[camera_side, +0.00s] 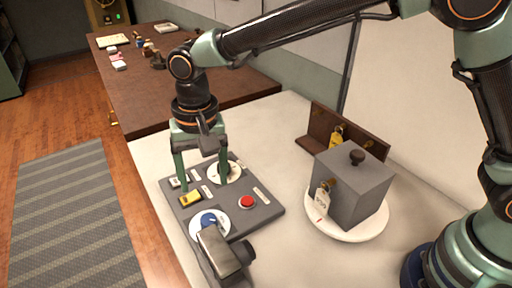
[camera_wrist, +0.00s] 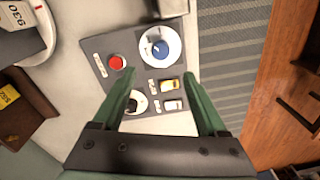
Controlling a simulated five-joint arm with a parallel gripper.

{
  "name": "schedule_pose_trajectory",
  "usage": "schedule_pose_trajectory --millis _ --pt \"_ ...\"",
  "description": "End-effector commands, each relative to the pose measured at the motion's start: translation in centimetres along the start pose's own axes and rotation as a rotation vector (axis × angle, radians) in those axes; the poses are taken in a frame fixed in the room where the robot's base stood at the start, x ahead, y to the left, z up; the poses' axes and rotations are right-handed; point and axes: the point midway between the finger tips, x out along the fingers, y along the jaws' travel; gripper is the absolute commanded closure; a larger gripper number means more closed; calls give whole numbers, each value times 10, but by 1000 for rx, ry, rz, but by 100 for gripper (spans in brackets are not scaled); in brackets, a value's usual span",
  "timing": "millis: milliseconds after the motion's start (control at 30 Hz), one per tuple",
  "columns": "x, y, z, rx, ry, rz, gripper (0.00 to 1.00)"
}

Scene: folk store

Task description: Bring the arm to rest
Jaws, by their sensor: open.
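My gripper (camera_side: 203,186) is open and empty above the grey control panel (camera_side: 262,212), its two green fingers spread apart. In the wrist view the gripper (camera_wrist: 168,100) frames part of the panel between its fingers. The panel carries a red button (camera_side: 247,202), a blue dial on a white disc (camera_side: 209,224), a yellow switch (camera_side: 190,198), a pale switch (camera_side: 180,180) and a white gauge-like disc (camera_side: 224,174). One finger partly covers that disc in the side view. I cannot tell whether the fingertips touch the panel.
A grey box with a knob (camera_side: 352,190) and a tag stands on a round white plate (camera_side: 345,235) at right. A brown holder (camera_side: 318,125) with a yellow tag is behind it. A dark grey device (camera_side: 220,253) lies at the panel's front. A brown table (camera_side: 130,90) holds small items.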

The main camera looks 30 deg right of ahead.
Motion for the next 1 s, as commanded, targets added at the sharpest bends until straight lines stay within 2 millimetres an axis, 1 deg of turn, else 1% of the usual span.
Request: schedule_pose_trajectory --millis 333,400,467,567,733,833,1000 --pt "-2 0 0 0 0 -1 25" --pt "-6 4 -3 -1 5 -6 25" --pt "-13 11 -7 -5 12 -14 25" --pt "-32 34 -18 -21 34 -36 25" --pt "-70 90 -36 -66 98 -80 25" --pt "-87 125 -40 -95 141 -97 25" --pt "-108 183 -38 -144 223 -112 25"
